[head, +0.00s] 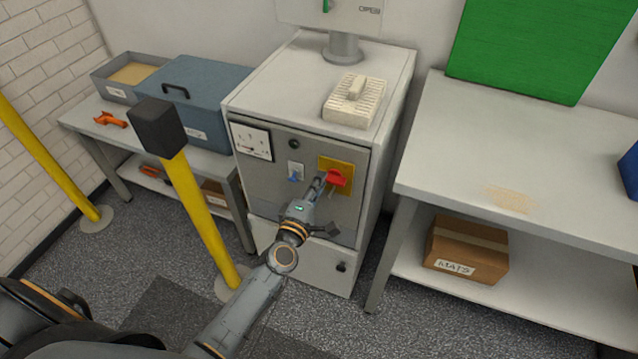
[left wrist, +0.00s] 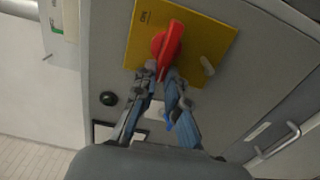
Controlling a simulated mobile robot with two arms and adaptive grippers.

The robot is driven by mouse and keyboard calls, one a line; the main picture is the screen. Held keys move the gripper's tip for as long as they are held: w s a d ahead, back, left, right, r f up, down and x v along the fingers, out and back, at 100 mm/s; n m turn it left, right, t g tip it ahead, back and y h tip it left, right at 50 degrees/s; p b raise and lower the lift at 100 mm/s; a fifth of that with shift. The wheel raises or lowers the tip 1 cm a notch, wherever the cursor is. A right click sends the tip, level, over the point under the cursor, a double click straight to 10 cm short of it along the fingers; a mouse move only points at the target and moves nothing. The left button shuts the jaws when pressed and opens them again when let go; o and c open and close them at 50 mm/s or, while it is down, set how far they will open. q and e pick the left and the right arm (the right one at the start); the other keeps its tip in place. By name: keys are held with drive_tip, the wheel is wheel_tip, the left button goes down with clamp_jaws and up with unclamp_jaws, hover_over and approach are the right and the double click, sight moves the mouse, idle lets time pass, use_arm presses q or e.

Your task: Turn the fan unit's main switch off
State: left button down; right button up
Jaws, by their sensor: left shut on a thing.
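The main switch is a red handle (head: 337,178) on a yellow plate (head: 338,164) on the grey front panel of the white cabinet. In the left wrist view the red handle (left wrist: 168,45) sits tilted on the yellow plate (left wrist: 205,38). My left gripper (head: 325,177) is at the handle, and in the left wrist view its two fingers (left wrist: 163,80) close around the handle's near end. The fingers hide part of the lower handle. My right gripper does not show.
The panel also carries a meter (head: 251,141), a blue toggle (head: 295,177) and a black knob (head: 294,143). A yellow post (head: 203,220) with a black top stands left of my arm. A white bench (head: 520,170) stands to the right.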

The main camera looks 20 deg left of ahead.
use_arm(q)
drive_tip(key=shift+f, duration=0.1)
drive_tip(key=c, duration=1.4)
unclamp_jaws()
drive_tip(key=shift+s, duration=0.1)
drive_tip(key=s, duration=1.2)
drive_tip(key=shift+a, duration=0.15)
drive_tip(key=shift+w, duration=0.1)
